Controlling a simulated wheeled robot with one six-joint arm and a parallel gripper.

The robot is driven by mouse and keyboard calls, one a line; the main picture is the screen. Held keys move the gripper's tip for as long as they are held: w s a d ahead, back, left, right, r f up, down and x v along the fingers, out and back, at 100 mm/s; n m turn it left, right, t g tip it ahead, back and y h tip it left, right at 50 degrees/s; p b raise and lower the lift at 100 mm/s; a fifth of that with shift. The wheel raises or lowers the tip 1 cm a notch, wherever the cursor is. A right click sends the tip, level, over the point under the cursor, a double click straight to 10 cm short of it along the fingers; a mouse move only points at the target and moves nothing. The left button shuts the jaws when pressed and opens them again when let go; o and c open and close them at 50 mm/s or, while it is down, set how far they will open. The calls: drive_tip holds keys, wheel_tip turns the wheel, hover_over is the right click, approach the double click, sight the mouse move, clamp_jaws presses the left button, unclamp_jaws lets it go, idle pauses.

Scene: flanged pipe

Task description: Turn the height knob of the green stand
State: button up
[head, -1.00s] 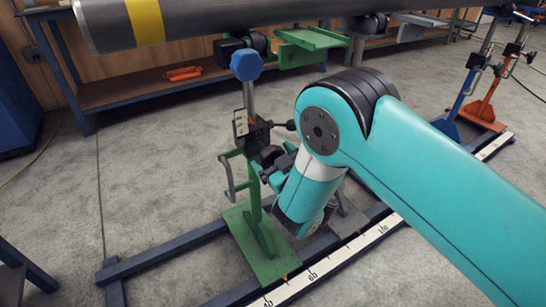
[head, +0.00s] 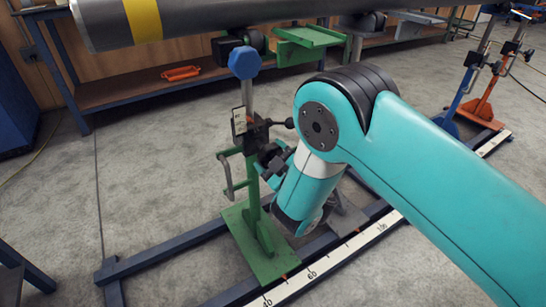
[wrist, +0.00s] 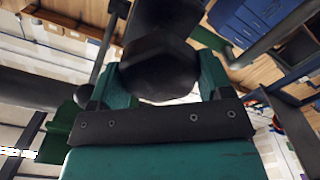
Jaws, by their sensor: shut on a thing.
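The green stand (head: 262,242) stands upright on the blue floor rails, with a grey post and a blue hexagonal piece (head: 243,64) at its top. My gripper (head: 268,158) is at the dark block partway up the post, on its right side. In the wrist view, its two teal fingers are shut on a dark, faceted height knob (wrist: 160,72), which fills the space between them. In the head view the knob is mostly hidden by my gripper. A black ball-ended lever (head: 290,123) sticks out right from the block, just above my gripper.
A grey pipe with a yellow band (head: 143,20) runs overhead. A workbench (head: 150,88) stands behind, and blue and orange stands (head: 484,108) are at the far right.

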drive_tip(key=n, duration=0.3)
drive_tip(key=shift+n, duration=0.3)
drive_tip(key=shift+w+n, duration=0.1)
drive_tip(key=shift+n, duration=1.7)
drive_tip(key=o, duration=0.9)
drive_tip(key=shift+f, duration=0.1)
